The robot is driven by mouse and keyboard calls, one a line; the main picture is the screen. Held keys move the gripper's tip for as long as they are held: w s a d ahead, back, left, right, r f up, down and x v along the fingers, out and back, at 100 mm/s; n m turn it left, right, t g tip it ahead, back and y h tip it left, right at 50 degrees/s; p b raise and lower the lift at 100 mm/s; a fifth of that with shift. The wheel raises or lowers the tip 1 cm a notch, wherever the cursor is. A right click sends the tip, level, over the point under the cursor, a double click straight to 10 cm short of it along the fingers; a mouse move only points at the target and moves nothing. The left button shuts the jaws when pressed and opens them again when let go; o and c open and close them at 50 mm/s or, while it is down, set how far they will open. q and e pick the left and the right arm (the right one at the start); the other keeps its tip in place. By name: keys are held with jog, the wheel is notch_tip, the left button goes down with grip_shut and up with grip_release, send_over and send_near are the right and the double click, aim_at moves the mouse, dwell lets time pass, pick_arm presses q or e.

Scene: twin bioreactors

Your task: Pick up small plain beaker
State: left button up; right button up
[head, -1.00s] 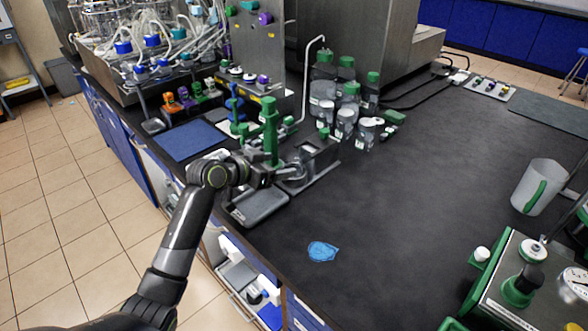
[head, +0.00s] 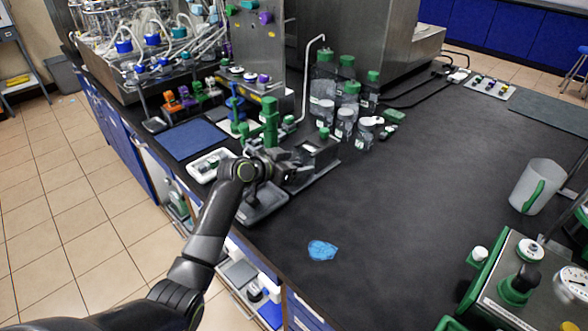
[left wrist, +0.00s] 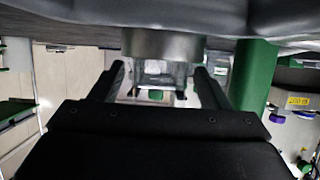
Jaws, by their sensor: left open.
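My left gripper (head: 288,168) is over the left edge of the black bench, beside a green stand (head: 270,122). In the left wrist view its two dark fingers (left wrist: 160,90) are apart. A clear, glass-like vessel (left wrist: 152,72) shows between or just beyond them, under a grey round part (left wrist: 160,44). It may be the small plain beaker, but its outline is partly hidden, and I cannot tell whether the fingers touch it. In the head view my arm and gripper hide this spot. My right gripper is not in view.
A grey flat device (head: 262,206) lies under my left wrist, with a white tray (head: 209,165) to its left. Green-capped bottles (head: 345,98) stand behind. A grey jug (head: 537,186) stands far right. A blue crumpled piece (head: 321,250) lies on mostly clear bench.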

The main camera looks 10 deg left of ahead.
pick_arm(q)
jog(key=c, duration=1.2)
jog(key=shift+o, duration=0.2)
jog(key=shift+r, duration=0.1)
